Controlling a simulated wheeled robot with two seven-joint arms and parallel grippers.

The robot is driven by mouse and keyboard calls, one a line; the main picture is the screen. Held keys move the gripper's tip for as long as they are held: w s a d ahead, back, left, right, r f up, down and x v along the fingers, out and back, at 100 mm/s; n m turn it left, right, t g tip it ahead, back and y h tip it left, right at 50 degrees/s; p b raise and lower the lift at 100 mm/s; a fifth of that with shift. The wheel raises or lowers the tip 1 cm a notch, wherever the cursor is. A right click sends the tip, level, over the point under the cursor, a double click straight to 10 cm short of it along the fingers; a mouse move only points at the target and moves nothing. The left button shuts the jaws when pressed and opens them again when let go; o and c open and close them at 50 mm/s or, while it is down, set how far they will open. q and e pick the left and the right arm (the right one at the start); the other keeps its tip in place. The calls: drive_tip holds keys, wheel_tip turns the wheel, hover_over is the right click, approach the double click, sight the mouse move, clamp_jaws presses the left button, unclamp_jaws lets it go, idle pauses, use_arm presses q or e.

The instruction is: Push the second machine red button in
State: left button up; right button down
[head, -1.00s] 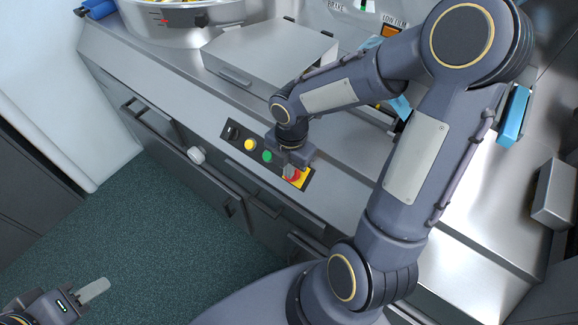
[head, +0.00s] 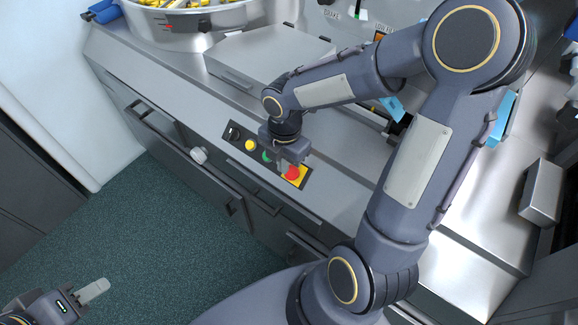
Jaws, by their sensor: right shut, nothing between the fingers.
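The red button (head: 292,173) sits on a yellow square at the right end of a black control strip (head: 240,137) on the machine's front edge. My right gripper (head: 283,167) is shut and empty, pointing down just up and left of the red button. I cannot tell whether its tips touch the button or the panel. The red button's top is mostly in view. My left gripper (head: 92,292) is at the bottom left over the floor, far from the panel; one pale finger shows, so its opening is unclear.
A yellow button (head: 250,145), a partly hidden green button (head: 266,156) and a black knob (head: 233,133) share the strip. A grey box cover (head: 268,55) and a round metal bowl (head: 190,25) stand behind.

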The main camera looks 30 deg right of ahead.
wheel_tip(320, 180, up, 8)
drive_tip(key=shift+w+d+f, duration=0.15)
drive_tip(key=shift+w+d, duration=0.05)
drive_tip(key=shift+w, duration=0.15)
idle(0.4)
drive_tip(key=s+r+m+t+y, duration=0.1)
drive_tip(key=s+m, duration=0.5)
drive_tip(key=m, duration=0.6)
drive_tip(key=s+a+r+m+t+y, duration=0.1)
drive_tip(key=s+r+m+t+y, duration=0.1)
drive_tip(key=s+m+t, duration=0.2)
drive_tip(key=s+m, duration=0.3)
drive_tip(key=m, duration=0.5)
drive_tip(key=shift+s+a+r+t, duration=0.2)
drive_tip(key=shift+s+r+t, duration=0.1)
drive_tip(key=shift+r, duration=0.1)
